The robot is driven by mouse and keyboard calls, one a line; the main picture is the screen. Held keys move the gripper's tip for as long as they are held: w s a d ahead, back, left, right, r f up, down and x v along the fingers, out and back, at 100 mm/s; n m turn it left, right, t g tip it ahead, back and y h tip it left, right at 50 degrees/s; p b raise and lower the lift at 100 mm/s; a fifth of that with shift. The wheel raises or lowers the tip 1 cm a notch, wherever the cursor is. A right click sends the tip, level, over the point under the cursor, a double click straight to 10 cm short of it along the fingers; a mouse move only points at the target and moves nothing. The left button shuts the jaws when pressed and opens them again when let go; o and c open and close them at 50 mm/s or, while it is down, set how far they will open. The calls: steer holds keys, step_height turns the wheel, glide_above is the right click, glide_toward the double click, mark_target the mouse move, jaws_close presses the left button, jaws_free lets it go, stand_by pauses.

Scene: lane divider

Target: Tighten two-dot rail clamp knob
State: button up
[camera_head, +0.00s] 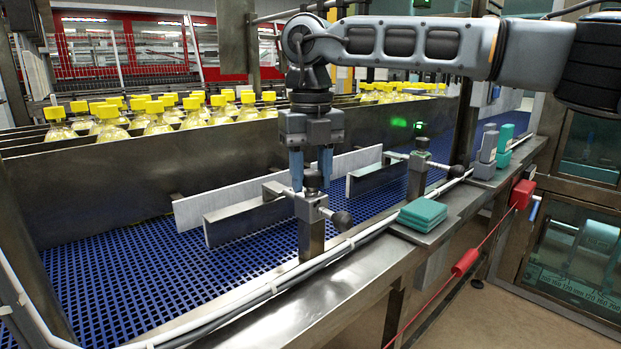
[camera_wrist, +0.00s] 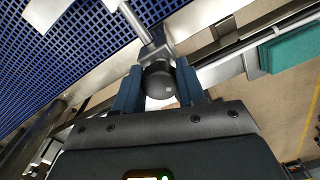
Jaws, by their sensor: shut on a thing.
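A rail clamp (camera_head: 310,208) stands on a metal post at the near edge of the blue conveyor. Its dark top knob (camera_head: 312,181) sits between the blue fingertips of my gripper (camera_head: 311,174), which points straight down. In the wrist view the round black knob (camera_wrist: 158,80) is between the two fingers of my gripper (camera_wrist: 159,88), which are shut on it. A small pale mark shows on the knob's face. A second rail clamp (camera_head: 420,162) stands farther right with its own dark knob. I cannot make out dot markings on either clamp.
Grey guide rails (camera_head: 250,218) run above the blue belt (camera_head: 140,275). Teal pads (camera_head: 423,213) lie on the right ledge. A red pull cord with a red handle (camera_head: 466,262) hangs in front. Yellow-capped bottles (camera_head: 160,115) stand in lanes behind a metal wall.

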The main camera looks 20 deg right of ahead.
mark_target(312, 170)
steer(key=m+b, duration=0.1)
steer(key=m, duration=0.4)
steer(key=shift+d+m+b, duration=0.1)
steer(key=shift+m+b, duration=0.2)
steer(key=m+b, duration=0.1)
steer(key=m, duration=0.4)
steer(key=shift+r+b, duration=0.15)
steer(key=shift+b, duration=0.2)
steer(key=shift+m, duration=0.3)
steer(key=o, duration=0.8)
steer(key=shift+c, duration=0.2)
steer(key=o, duration=0.3)
steer(key=shift+r, duration=3.85)
